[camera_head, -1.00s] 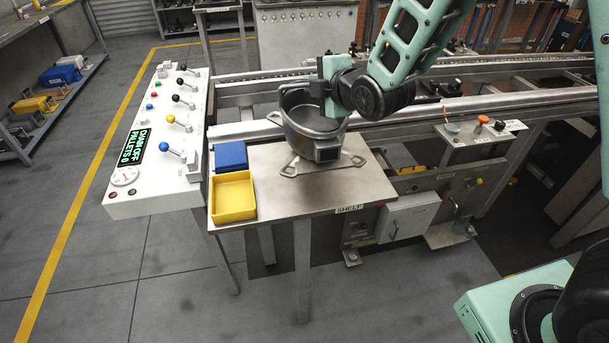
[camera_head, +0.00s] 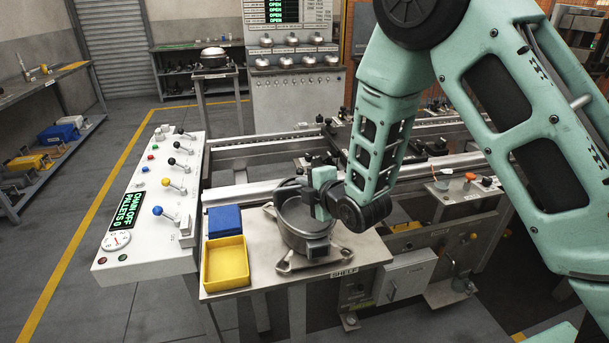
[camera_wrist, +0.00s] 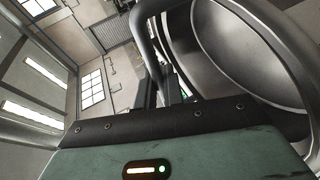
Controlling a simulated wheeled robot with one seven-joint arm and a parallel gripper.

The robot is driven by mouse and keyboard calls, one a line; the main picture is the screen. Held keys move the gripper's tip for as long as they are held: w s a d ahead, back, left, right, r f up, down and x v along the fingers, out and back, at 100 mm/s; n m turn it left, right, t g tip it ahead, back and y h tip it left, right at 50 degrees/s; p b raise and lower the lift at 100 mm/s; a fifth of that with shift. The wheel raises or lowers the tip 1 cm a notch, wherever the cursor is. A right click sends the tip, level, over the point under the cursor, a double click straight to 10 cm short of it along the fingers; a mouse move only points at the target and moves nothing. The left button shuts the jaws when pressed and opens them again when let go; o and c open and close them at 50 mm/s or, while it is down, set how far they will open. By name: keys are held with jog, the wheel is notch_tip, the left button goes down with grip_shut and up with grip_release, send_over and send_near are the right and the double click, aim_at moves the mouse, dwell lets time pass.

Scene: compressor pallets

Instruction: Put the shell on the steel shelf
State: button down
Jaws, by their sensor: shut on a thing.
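The shell (camera_head: 304,238) is a dark grey metal pot with a small box on its front and flat feet at its base. It is upright at the steel shelf (camera_head: 350,249), a metal table top with a "SHELF" label on its front edge. Its feet look to be on or just above the surface; I cannot tell which. My gripper (camera_head: 318,196) is shut on the shell at its upper right rim. In the wrist view the shell (camera_wrist: 240,50) fills the upper right, and my gripper's fingers (camera_wrist: 160,92) are at a curved bar of it.
A yellow tray (camera_head: 226,283) and a blue box (camera_head: 225,221) sit on the shelf's left side. A control panel with levers (camera_head: 150,225) stands left of it. A conveyor rail (camera_head: 250,191) runs behind. Bare shelf shows right of the shell.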

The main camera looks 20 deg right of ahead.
jog(key=shift+w+f, duration=0.1)
jog(key=shift+f, duration=0.2)
jog(key=c, duration=1.5)
grip_release()
jog(key=shift+f, duration=0.2)
jog(key=p+v, duration=0.2)
jog(key=v, duration=0.1)
jog(key=p+v, duration=0.2)
jog(key=v, duration=0.1)
jog(key=p+v, duration=0.2)
jog(key=v, duration=0.2)
jog(key=shift+r+p, duration=0.3)
jog(key=shift+r, duration=0.1)
